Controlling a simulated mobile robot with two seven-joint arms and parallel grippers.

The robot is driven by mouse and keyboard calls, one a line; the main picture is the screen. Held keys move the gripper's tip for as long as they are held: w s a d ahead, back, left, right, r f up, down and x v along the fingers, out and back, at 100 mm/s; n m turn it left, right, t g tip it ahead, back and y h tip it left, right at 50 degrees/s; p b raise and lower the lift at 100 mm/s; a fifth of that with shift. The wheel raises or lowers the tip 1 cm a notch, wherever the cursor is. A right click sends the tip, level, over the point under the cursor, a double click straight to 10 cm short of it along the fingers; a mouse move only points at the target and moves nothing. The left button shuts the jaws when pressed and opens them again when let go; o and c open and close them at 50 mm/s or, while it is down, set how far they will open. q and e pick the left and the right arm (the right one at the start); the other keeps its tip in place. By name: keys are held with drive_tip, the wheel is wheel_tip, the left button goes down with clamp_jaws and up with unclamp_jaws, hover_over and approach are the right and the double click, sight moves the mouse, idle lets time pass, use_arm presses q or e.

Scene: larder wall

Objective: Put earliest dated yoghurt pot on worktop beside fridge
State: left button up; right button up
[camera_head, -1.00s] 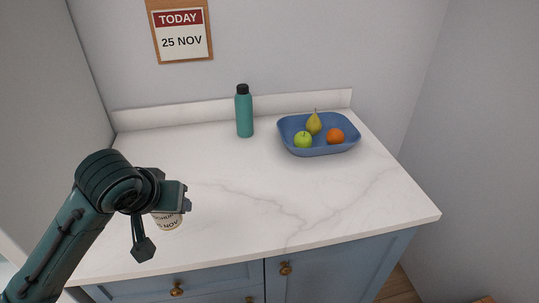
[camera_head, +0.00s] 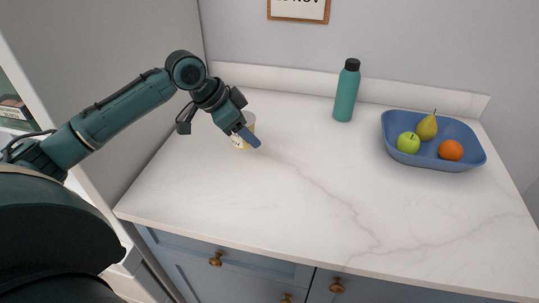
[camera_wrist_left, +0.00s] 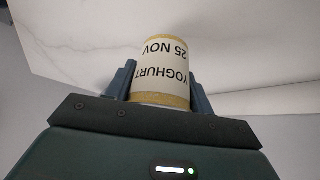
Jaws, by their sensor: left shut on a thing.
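The yoghurt pot (camera_head: 250,119) is a pale pot with tan bands, over the back left part of the white worktop (camera_head: 300,215). In the left wrist view the pot (camera_wrist_left: 162,72) shows its label upside down, reading "YOGHURT 25 NOV". My left gripper (camera_head: 246,134) is shut on the pot, with one finger on each side of it in the wrist view. The gripper hides part of the pot in the head view. I cannot tell whether the pot's base touches the worktop. My right gripper is not in view.
A teal bottle (camera_head: 346,92) stands at the back. A blue tray (camera_head: 437,165) with a pear, an apple and an orange is at the right. A grey panel (camera_head: 120,60) borders the worktop's left side. The worktop's middle and front are clear. A notice (camera_head: 299,9) hangs above, cut off.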

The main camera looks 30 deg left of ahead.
use_arm(q)
wheel_tip(320, 180, down, 8)
drive_tip(key=shift+f, duration=0.2)
idle(0.3)
drive_tip(key=o, duration=1)
drive_tip(key=shift+f, duration=0.1)
